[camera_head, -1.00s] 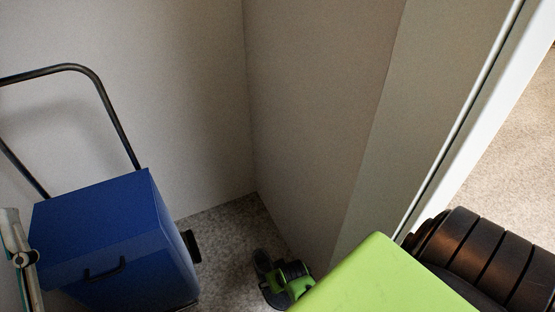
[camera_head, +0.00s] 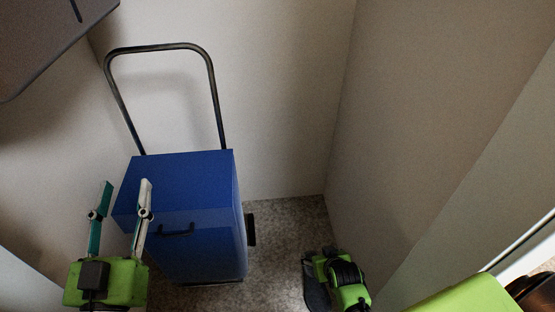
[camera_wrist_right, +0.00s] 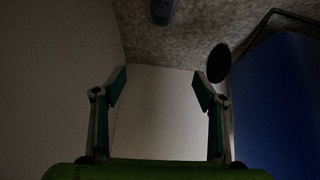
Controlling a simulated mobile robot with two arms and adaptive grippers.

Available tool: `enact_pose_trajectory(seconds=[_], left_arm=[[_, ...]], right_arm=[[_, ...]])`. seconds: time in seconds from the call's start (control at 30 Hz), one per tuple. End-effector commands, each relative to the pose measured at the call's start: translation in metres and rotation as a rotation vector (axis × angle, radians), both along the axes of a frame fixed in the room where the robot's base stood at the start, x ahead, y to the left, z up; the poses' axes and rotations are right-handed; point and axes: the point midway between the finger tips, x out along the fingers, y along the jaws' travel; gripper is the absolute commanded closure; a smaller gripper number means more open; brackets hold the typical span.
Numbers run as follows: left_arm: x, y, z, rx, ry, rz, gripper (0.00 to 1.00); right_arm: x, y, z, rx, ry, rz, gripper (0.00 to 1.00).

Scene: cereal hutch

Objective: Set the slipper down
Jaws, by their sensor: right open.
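The slipper appears to be the small grey-blue object (camera_wrist_right: 162,10) on the speckled floor at the top edge of the right wrist view, cut off by the frame. My right gripper (camera_wrist_right: 160,82) is open there, its two fingers wide apart with nothing between them. In the head view my right gripper (camera_head: 335,272) is low over the floor, with its fingers hard to make out. A dark grey shape (camera_head: 316,293) lies beside it, perhaps the slipper. My left gripper (camera_head: 126,190) is open and empty, in front of the blue box.
A blue wheeled box (camera_head: 180,185) with a tall dark handle (camera_head: 160,48) stands against the back wall. Its wheel (camera_wrist_right: 218,63) shows in the right wrist view. Walls close in the corner on the right. A strip of floor (camera_head: 285,235) is clear between box and wall.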

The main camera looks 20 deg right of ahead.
Motion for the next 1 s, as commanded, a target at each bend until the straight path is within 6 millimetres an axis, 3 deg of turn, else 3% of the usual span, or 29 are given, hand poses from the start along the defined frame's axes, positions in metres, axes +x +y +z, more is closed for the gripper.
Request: enact_pose_trajectory(seconds=[0.03, 0.1, 0.17, 0.2, 0.27, 0.3, 0.4, 0.5, 0.6, 0.7, 1.0], left_arm=[[0.000, 0.000, 0.000, 0.000, 0.000, 0.000, 0.60], [0.000, 0.000, 0.000, 0.000, 0.000, 0.000, 0.60], [0.000, 0.000, 0.000, 0.000, -0.001, 0.000, 0.60], [0.000, 0.000, 0.000, 0.000, -0.001, 0.000, 0.60], [0.000, 0.000, 0.000, 0.000, -0.001, 0.000, 0.60], [0.000, 0.000, 0.000, 0.000, -0.001, 0.000, 0.60], [0.000, 0.000, 0.000, 0.000, -0.001, 0.000, 0.60], [0.000, 0.000, 0.000, 0.000, -0.001, 0.000, 0.60], [0.000, 0.000, 0.000, 0.000, -0.001, 0.000, 0.60], [0.000, 0.000, 0.000, 0.000, -0.001, 0.001, 0.60], [0.000, 0.000, 0.000, 0.000, -0.001, 0.001, 0.60]], right_arm=[[0.024, 0.004, 0.044, -0.033, -0.118, 0.040, 0.35], [0.050, 0.021, 0.109, -0.060, -0.285, 0.100, 0.35], [0.064, 0.041, 0.166, -0.070, -0.426, 0.153, 0.35], [0.069, 0.056, 0.204, -0.069, -0.517, 0.186, 0.35], [0.070, 0.080, 0.260, -0.058, -0.648, 0.234, 0.35], [0.067, 0.096, 0.294, -0.045, -0.729, 0.263, 0.35], [0.051, 0.130, 0.371, -0.006, -0.904, 0.324, 0.35], [0.031, 0.152, 0.426, 0.036, -1.030, 0.362, 0.35], [0.016, 0.163, 0.460, 0.067, -1.107, 0.383, 0.35], [0.009, 0.168, 0.474, 0.081, -1.139, 0.392, 0.35], [0.009, 0.168, 0.476, 0.082, -1.143, 0.391, 0.35]])
